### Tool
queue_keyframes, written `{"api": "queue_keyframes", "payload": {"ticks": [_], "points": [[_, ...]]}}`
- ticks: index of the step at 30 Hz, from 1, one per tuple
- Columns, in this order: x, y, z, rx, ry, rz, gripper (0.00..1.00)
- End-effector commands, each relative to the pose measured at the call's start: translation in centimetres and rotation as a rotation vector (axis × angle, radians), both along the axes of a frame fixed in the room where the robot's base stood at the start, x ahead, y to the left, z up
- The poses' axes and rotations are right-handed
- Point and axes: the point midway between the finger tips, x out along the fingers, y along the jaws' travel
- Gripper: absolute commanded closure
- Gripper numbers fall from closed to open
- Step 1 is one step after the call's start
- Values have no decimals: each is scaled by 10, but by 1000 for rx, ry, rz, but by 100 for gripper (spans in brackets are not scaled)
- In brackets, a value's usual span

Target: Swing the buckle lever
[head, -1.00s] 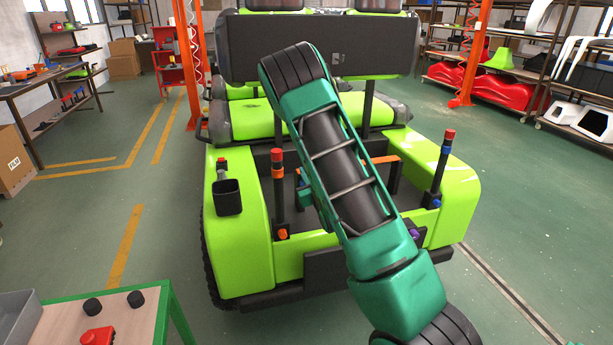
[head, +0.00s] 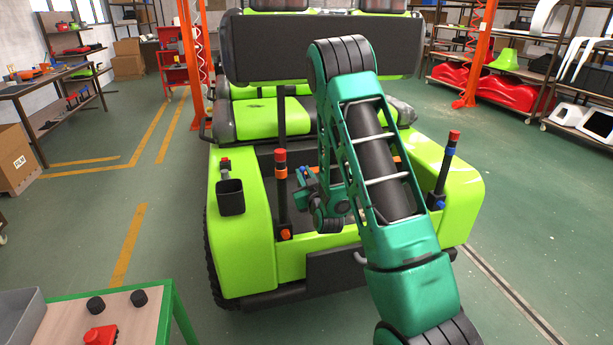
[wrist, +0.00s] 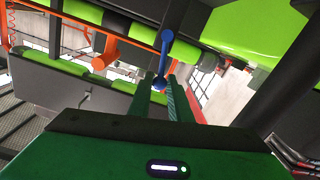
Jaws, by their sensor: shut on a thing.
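The blue buckle lever (wrist: 165,50) shows in the wrist view as a short bar with a round end. That end sits between the tips of my gripper's two green fingers (wrist: 161,86), and the fingers are shut on it. In the head view my gripper (head: 304,180) is at the rear bed of the lime-green cart (head: 236,262), just right of the left red-topped black post (head: 281,200). The lever is small and hard to make out there, and my own arm hides part of the bed.
A second red-topped post (head: 446,165) stands at the bed's right side. The black seat back (head: 270,48) rises beyond the bed. A green-framed table (head: 140,317) is at the front left.

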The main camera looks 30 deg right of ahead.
Motion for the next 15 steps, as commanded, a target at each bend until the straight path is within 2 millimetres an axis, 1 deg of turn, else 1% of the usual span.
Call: {"api": "queue_keyframes", "payload": {"ticks": [1,8,12,15], "points": [[1,1,3,0,-8,1,95],[2,1,4,-2,-11,2,95],[2,3,2,-1,-10,-1,95],[4,8,-2,1,-7,-1,95]]}}
